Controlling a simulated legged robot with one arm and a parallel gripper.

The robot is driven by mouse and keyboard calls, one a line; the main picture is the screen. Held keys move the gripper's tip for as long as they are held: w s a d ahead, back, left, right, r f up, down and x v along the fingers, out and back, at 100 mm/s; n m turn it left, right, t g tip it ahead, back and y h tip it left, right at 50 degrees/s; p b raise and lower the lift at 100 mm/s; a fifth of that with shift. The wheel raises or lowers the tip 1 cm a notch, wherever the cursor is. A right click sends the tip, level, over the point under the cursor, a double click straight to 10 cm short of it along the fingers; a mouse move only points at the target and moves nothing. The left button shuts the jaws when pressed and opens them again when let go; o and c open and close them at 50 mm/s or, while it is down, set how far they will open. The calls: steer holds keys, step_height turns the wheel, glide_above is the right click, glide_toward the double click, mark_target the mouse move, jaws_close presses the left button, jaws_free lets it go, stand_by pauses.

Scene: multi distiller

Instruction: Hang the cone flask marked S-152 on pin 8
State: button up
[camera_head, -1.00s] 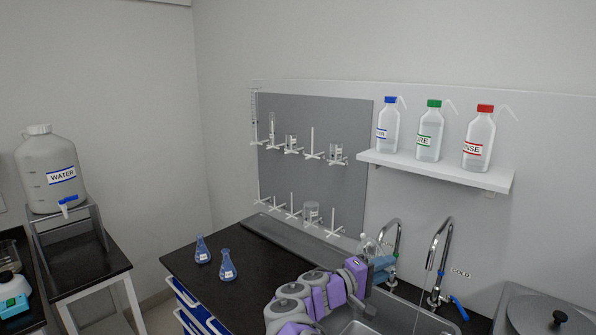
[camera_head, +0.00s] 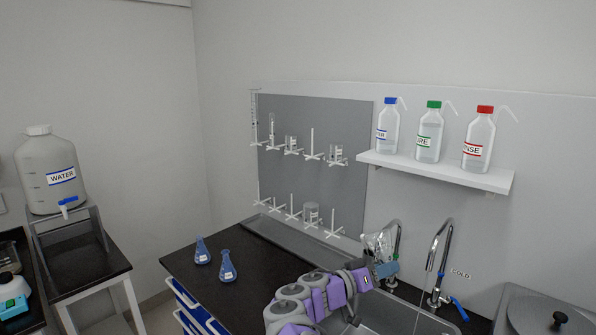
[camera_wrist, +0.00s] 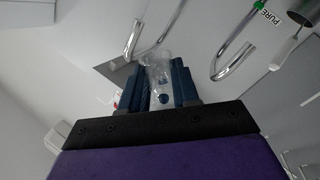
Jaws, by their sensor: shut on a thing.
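My gripper (camera_head: 384,269) is shut on a clear glass flask (camera_head: 377,242) in front of the faucets at the sink. In the wrist view the flask (camera_wrist: 158,72) sits between the two blue fingers (camera_wrist: 162,88); any marking on it is too small to read. The grey pegboard (camera_head: 340,115) is on the wall, left of and behind my gripper. Its lower row has several white pins, with a beaker (camera_head: 312,213) on one and a bare pin (camera_head: 334,222) at the right end. Pin numbers are not readable.
Two faucets (camera_head: 395,240) (camera_head: 437,262) stand close to my gripper. A shelf (camera_head: 435,173) with several wash bottles is above right. Two blue flasks (camera_head: 202,251) (camera_head: 227,266) stand on the black counter (camera_head: 250,285). A grey drain tray (camera_head: 290,241) runs below the pegboard.

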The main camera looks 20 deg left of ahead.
steer(key=m, duration=0.7)
steer(key=shift+m, duration=0.4)
